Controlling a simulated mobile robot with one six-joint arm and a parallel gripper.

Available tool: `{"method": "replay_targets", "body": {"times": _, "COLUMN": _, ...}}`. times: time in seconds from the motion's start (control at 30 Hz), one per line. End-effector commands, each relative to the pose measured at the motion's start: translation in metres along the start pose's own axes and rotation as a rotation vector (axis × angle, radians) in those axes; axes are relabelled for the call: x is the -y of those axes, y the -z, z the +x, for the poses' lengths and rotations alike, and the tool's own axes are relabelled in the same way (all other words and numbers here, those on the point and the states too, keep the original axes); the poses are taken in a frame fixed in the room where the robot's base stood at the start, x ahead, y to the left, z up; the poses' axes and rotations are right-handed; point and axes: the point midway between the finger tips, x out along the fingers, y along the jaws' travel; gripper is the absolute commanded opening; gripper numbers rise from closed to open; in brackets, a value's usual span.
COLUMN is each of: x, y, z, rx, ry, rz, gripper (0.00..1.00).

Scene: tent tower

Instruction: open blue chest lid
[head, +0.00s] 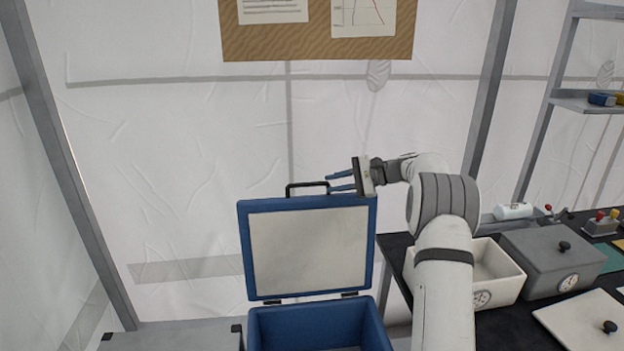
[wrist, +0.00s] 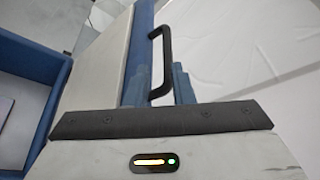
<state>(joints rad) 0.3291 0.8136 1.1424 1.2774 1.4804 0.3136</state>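The blue chest (head: 262,325) stands low at the centre of the head view. Its lid (head: 308,247) is open and stands about upright, its pale inner panel facing me. A black handle (head: 306,187) sits on the lid's top edge; it also shows in the wrist view (wrist: 158,62). My gripper (head: 334,181) is at the right end of the handle, its two blue fingers apart. In the wrist view the handle appears between the fingers; I cannot tell whether they touch it. The chest's open box shows at left in the wrist view (wrist: 62,70).
A black table (head: 510,325) at right holds a white open bin (head: 495,262), a grey lidded box (head: 550,262) and a loose white lid (head: 585,322). A grey case (head: 175,338) is left of the chest. The tent wall is close behind the lid.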

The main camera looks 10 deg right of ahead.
Motion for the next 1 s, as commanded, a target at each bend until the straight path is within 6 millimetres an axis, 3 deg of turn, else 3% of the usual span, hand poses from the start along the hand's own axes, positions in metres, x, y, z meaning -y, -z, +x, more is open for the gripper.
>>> {"method": "replay_targets", "body": {"times": 0.13, "x": 0.006, "y": 0.009, "z": -0.004, "rx": 0.021, "ry": 0.036, "rz": 0.013, "gripper": 0.22}}
{"method": "replay_targets", "body": {"times": 0.27, "x": 0.008, "y": 0.009, "z": 0.005, "rx": 0.026, "ry": 0.040, "rz": 0.015, "gripper": 0.22}}
{"method": "replay_targets", "body": {"times": 0.7, "x": 0.010, "y": 0.007, "z": 0.068, "rx": 0.025, "ry": 0.039, "rz": 0.014, "gripper": 0.22}}
{"method": "replay_targets", "body": {"times": 1.0, "x": 0.009, "y": 0.008, "z": 0.074, "rx": 0.022, "ry": 0.040, "rz": 0.014, "gripper": 0.22}}
